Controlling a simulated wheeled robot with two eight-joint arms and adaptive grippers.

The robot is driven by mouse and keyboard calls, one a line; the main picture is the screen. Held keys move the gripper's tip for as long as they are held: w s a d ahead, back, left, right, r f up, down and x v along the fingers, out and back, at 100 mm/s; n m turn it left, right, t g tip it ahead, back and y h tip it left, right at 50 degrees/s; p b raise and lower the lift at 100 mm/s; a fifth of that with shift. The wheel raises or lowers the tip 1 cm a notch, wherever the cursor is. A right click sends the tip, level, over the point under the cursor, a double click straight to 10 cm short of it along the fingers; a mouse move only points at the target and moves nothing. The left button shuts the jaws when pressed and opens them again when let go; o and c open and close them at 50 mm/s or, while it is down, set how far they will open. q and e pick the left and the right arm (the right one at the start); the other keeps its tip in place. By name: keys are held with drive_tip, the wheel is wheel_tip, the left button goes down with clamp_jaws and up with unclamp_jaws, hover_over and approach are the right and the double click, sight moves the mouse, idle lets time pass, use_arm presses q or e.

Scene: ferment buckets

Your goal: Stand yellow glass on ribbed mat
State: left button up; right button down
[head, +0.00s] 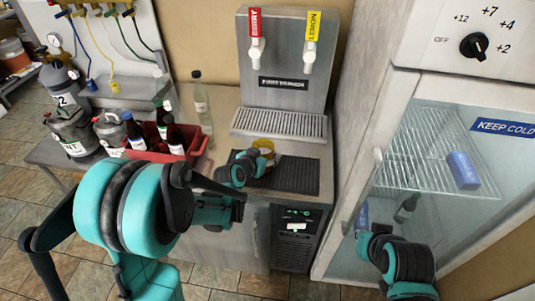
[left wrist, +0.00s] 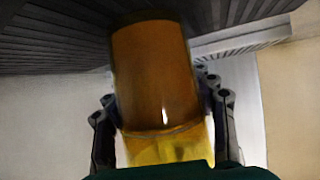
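The yellow glass (head: 265,146) shows partly behind my left gripper (head: 250,163) in the head view. In the left wrist view the glass (left wrist: 155,75) is amber and see-through, with a brighter yellow band at the bottom of the picture. The left fingers (left wrist: 163,120) lie along both its sides and appear shut on it. The dark ribbed mat (head: 297,175) lies on the counter below the tap tower. The glass is over the mat's left part; I cannot tell whether its base touches. My right gripper (head: 368,240) is by the fridge, its finger opening unclear.
A drip grille (head: 280,124) and two taps labelled cherry and lemon stand behind the mat. A red crate (head: 180,146) with dark bottles and a clear bottle (head: 201,103) stand to the left. The glass-door fridge (head: 440,160) bounds the right side.

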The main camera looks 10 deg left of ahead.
use_arm(q)
drive_tip(key=o, duration=0.4)
drive_tip(key=shift+r, duration=0.1)
drive_tip(key=shift+s+a+r+p, duration=0.1)
drive_tip(key=shift+s+r+p, duration=0.05)
drive_tip(key=shift+r+p, duration=0.15)
drive_tip(key=s+a+r+n+g+y+p, duration=0.1)
drive_tip(key=s+a+r, duration=0.1)
drive_tip(key=s, duration=0.7)
drive_tip(key=s+a+r+n+g+y+p, duration=0.1)
drive_tip(key=s+a+r+g, duration=0.1)
drive_tip(key=s, duration=0.8)
drive_tip(key=s+a+r+n+g+y+p, duration=0.1)
drive_tip(key=s+a+r, duration=0.2)
drive_tip(key=s, duration=0.6)
drive_tip(key=shift+s+r+n+g+y, duration=0.15)
drive_tip(key=shift+r+n+g+y, duration=0.2)
drive_tip(key=shift+r, duration=0.2)
